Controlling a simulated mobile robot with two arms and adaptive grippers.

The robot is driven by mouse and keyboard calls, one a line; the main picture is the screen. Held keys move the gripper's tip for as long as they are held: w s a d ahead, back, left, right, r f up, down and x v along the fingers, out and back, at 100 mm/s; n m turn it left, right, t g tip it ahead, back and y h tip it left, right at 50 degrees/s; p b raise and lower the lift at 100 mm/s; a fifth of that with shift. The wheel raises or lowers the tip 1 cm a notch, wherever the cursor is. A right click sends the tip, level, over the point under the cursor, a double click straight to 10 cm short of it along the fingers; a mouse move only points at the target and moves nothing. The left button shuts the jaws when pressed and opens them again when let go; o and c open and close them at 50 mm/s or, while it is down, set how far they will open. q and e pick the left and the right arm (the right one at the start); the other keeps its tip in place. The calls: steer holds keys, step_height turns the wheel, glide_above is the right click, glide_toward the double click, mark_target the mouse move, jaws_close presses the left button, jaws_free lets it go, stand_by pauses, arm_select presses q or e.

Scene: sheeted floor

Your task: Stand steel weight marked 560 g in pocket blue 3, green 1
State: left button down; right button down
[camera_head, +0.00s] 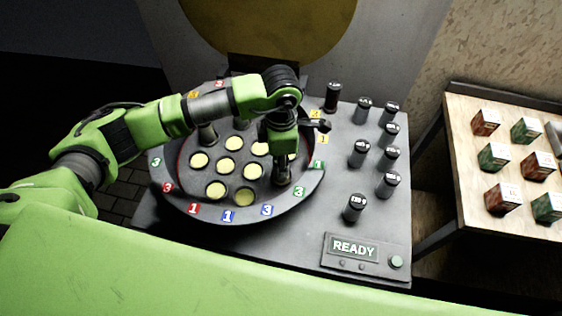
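The round grey tray (228,212) has several pockets with pale yellow floors, and coloured number tags in red, blue, green and yellow around its rim. My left gripper (282,180) points down over the tray's right part, close to its surface. Its fingers are dark and small here, so I cannot tell whether they hold a weight. Several dark cylindrical weights stand upright on the grey table right of the tray, including a front one (353,208) and a back one (333,98). Their top labels are too small to read surely, so I cannot pick out the 560 g weight. My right gripper is not in view.
A grey weight (207,134) stands in the tray's back left part. A panel reading READY (353,248) with a green button (396,262) is at the table's front right. A wooden table (515,178) with red and green boxes stands further right, beyond a gap.

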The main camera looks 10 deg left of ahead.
arm_select(q)
steer(key=c, duration=1.5)
jaws_free()
steer(key=shift+f, duration=0.1)
